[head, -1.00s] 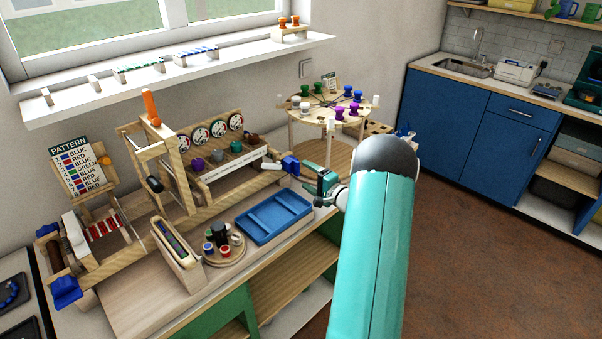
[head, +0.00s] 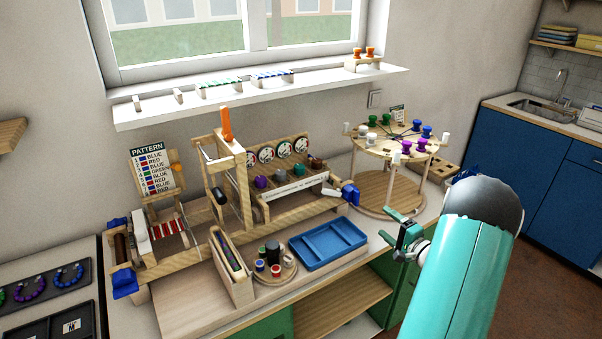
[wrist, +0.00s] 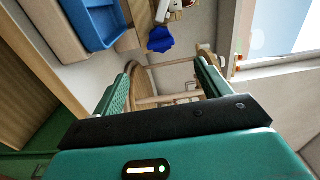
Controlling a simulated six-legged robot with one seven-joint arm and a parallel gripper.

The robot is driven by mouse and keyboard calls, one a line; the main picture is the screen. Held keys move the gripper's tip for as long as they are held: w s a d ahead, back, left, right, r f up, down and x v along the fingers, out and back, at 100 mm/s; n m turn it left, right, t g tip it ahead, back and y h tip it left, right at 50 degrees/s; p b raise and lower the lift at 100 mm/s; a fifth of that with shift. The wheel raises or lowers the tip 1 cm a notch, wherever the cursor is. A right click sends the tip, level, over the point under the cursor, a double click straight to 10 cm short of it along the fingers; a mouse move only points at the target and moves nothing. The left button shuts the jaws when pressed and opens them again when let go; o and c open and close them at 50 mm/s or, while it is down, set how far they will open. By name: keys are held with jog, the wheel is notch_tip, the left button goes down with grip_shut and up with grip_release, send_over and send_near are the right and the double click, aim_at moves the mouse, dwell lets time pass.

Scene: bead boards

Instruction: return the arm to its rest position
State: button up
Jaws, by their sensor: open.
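My gripper (head: 404,236) is at the end of my teal arm, on the right side of the head view. It hangs in the air near the front right of the bench, right of the blue tray (head: 303,262) and in front of the round wooden peg stand (head: 372,196). In the wrist view my gripper (wrist: 165,85) has its two green fingers wide apart, with nothing between them. The blue tray's edge (wrist: 100,38) shows at the upper left of the wrist view.
A wooden bead loom (head: 160,262) with a pattern card (head: 152,170) stands on the bench's left. A small round tray (head: 273,278) holds spools. The window sill shelf (head: 200,108) runs behind. A blue cabinet (head: 530,150) stands far right, with open floor before it.

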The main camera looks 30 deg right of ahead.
jog(key=w+a+r+n+g+y, duration=0.1)
jog(key=a+r+n+g+y, duration=0.25)
jog(key=a, duration=0.65)
jog(key=w+a+r+n+g+y, duration=0.15)
jog(key=a+r, duration=0.25)
jog(key=a, duration=0.5)
jog(key=a+r+n+g+y, duration=0.4)
jog(key=a, duration=0.6)
jog(key=s+a+r+n+g+h, duration=0.3)
jog(key=s+a+n+g, duration=0.2)
jog(key=s+a, duration=0.65)
jog(key=s+a+r+n+t+h, duration=0.1)
jog(key=s+a+r+n+h, duration=0.2)
jog(key=s+h, duration=0.3)
jog(key=shift+s+a+r+t+h, duration=0.3)
jog(key=shift+s+r, duration=0.15)
jog(key=shift+s, duration=0.55)
jog(key=shift+c, duration=0.5)
